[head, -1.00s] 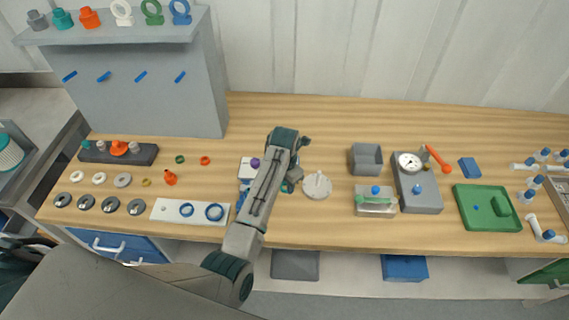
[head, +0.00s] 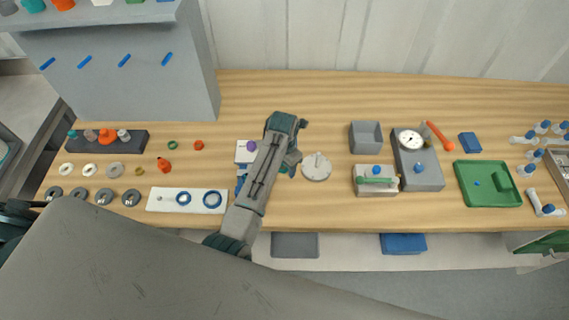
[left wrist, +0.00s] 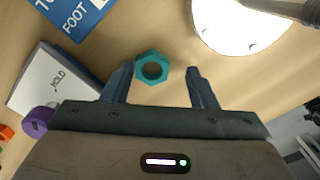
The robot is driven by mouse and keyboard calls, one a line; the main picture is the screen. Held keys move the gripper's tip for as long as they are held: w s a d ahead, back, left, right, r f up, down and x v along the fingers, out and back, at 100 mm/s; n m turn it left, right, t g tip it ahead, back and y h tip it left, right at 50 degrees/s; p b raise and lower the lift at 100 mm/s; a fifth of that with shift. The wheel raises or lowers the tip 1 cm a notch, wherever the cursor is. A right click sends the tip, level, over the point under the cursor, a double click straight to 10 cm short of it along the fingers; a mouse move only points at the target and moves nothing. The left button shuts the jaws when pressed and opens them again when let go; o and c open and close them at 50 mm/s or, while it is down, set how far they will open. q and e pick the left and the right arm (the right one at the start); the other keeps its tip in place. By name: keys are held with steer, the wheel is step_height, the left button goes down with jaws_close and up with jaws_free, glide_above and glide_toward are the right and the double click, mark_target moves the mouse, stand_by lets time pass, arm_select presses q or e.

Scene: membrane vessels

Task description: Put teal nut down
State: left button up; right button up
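The teal nut (left wrist: 152,68) is a hexagonal ring lying on the wooden bench in the left wrist view. It sits between the fingertips of my left gripper (left wrist: 160,72), nearer the left finger, with a clear gap to the right finger. My left gripper is open and points down at the bench. In the head view my left gripper (head: 290,163) is low over the bench, just left of a white round disc (head: 317,170), and its arm mostly hides the nut. My right gripper is not in view.
A white HOLD block (left wrist: 40,82) with a purple cap (left wrist: 38,120) and a blue FOOT card (left wrist: 75,18) lie left of the nut. The white disc (left wrist: 235,22) is close on the right. A grey box (head: 366,137) and gauge unit (head: 420,175) stand further right.

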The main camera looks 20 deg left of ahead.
arm_select(q)
steer(key=shift+w+a, duration=0.1)
steer(key=shift+r+b, duration=0.3)
step_height(320, 180, up, 11)
steer(key=shift+r, duration=0.15)
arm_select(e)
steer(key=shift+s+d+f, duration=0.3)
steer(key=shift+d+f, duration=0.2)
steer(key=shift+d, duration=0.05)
arm_select(q)
steer(key=shift+b, duration=0.3)
steer(key=shift+a, duration=0.15)
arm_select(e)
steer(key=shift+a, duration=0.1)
